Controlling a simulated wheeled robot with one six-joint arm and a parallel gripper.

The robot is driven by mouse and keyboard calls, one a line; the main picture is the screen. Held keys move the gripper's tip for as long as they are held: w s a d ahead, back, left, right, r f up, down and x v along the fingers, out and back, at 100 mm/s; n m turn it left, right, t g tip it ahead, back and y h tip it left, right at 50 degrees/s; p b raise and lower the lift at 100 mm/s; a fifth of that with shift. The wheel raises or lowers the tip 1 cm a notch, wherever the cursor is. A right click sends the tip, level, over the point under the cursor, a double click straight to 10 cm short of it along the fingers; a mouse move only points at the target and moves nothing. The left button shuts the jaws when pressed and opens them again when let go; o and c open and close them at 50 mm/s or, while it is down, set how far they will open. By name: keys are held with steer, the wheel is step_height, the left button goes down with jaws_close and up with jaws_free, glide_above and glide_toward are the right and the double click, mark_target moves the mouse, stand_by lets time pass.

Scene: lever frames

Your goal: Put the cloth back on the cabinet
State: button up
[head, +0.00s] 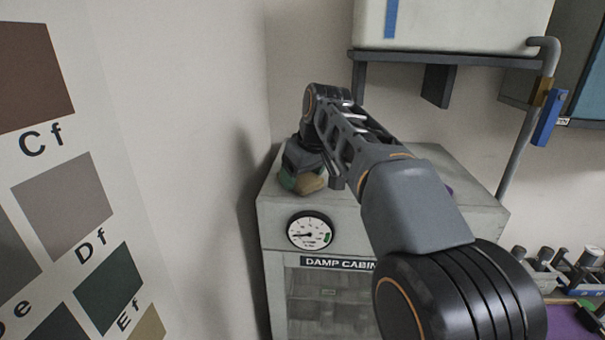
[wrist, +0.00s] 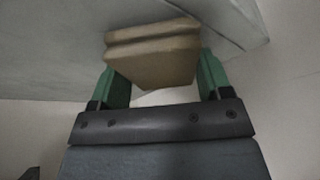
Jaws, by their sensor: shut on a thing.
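The cloth (head: 313,184) is a small tan folded block, held at the left front of the cabinet's top. My gripper (head: 302,181) has green fingers and is shut on it; the wrist view shows the cloth (wrist: 152,52) between both fingers (wrist: 162,78). The cabinet (head: 275,220) is pale grey, with a round gauge (head: 310,231) and a "DAMP CABINET" label (head: 338,263), partly hidden by my arm. The cabinet surface (wrist: 60,40) lies close beyond the cloth in the wrist view. I cannot tell whether they touch.
A wall with a colour chart (head: 80,200) stands close on the left. A shelf (head: 400,60) bearing a white tank (head: 450,25) hangs above the cabinet. A pipe with a blue lever (head: 548,118) is at right. A purple surface (head: 570,322) with several fittings lies lower right.

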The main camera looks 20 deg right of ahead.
steer(key=shift+f, duration=0.1)
steer(key=o, duration=0.8)
steer(key=v, duration=1.2)
